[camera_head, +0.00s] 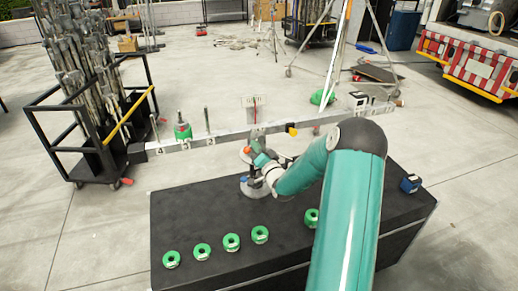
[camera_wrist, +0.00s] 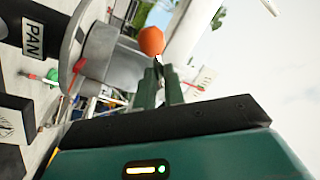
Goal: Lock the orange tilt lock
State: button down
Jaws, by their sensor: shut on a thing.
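The orange tilt lock (camera_wrist: 151,41) shows as a faceted orange knob in the wrist view, right at the tips of my gripper (camera_wrist: 158,66). The two dark green fingers are close together and shut on it, though the exact contact is small and partly hidden.
A long grey bar (camera_head: 225,137) with numbered weights spots lies across the mount. Several green rings (camera_head: 232,242) and a blue block (camera_head: 411,184) lie on the black table (camera_head: 190,215). A cart of stands (camera_head: 95,120) is at left, a tripod (camera_head: 335,60) behind.

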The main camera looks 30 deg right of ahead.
jog(key=m, duration=0.3)
jog(key=m+h, duration=0.1)
jog(key=shift+a+r, duration=0.35)
jog(key=shift+w+a+r+m+h, duration=0.1)
jog(key=shift+r+m+h, duration=0.15)
jog(key=shift+m, duration=0.7)
jog(key=shift+a+r+m+h, duration=0.1)
jog(key=shift+r+m+h, duration=0.2)
jog(key=shift+m, duration=0.7)
jog(key=shift+w+r+m+h, duration=0.1)
jog(key=shift+m+h, duration=0.25)
jog(key=shift+m, duration=0.6)
jog(key=c, duration=1.5)
grip_release()
jog(key=shift+s, duration=0.1)
jog(key=v, duration=1.3)
jog(key=shift+s+a+f, duration=0.1)
jog(key=shift+s, duration=0.25)
